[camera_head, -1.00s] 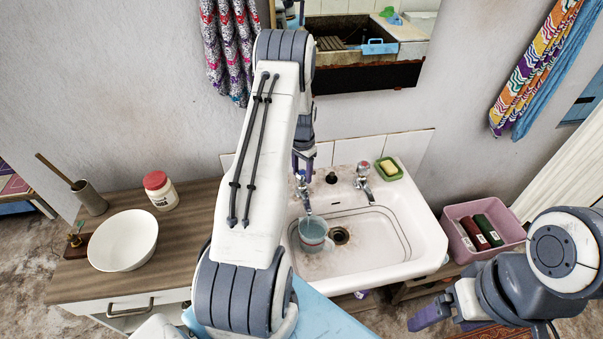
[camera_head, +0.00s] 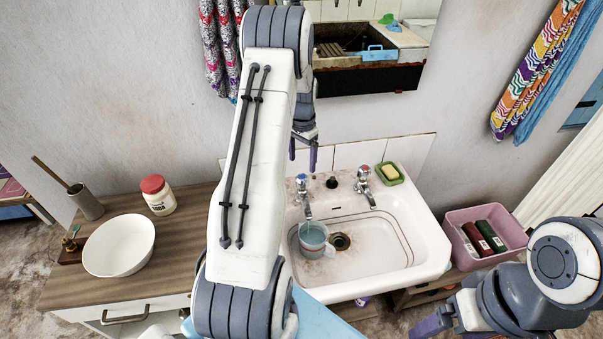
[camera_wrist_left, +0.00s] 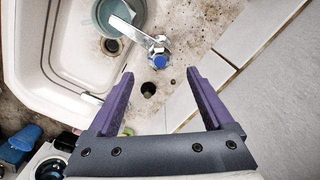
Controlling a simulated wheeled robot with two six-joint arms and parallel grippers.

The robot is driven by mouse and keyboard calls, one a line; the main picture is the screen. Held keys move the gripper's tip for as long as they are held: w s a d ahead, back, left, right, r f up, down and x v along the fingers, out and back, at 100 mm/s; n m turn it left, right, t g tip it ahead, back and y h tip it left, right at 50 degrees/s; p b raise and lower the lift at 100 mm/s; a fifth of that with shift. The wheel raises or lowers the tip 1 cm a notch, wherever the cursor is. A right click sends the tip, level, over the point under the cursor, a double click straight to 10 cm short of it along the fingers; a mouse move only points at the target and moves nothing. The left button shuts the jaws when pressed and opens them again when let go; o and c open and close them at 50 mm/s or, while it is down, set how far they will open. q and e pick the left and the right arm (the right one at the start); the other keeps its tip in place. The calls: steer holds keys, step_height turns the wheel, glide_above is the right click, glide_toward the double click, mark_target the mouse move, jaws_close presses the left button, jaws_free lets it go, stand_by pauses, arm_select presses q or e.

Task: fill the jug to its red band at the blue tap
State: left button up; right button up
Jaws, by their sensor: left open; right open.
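The pale blue jug (camera_head: 312,232) stands in the white sink under the spout of the blue tap (camera_head: 302,184). A reddish band shows low on its outside. In the left wrist view the jug (camera_wrist_left: 98,18) is partly hidden by the spout and cut off by the frame; the blue-capped tap (camera_wrist_left: 158,56) lies just beyond my fingertips. I cannot tell the water level or whether water runs. My left gripper (camera_head: 303,158) is open and empty above and behind the tap; it also shows in the left wrist view (camera_wrist_left: 160,76). My right gripper (camera_head: 432,326) is open at the lower right, away from the sink.
The sink (camera_head: 385,255) has a second tap (camera_head: 363,176) with a red cap and soap in a green dish (camera_head: 389,174). A wooden counter (camera_head: 185,235) at left holds a white bowl (camera_head: 119,246) and a red-lidded jar (camera_head: 158,195). A pink crate (camera_head: 460,243) with bottles stands at right.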

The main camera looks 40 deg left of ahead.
mark_target(302, 177)
arm_select(q)
steer(key=shift+r, duration=1.6)
arm_select(e)
steer(key=shift+f, duration=0.35)
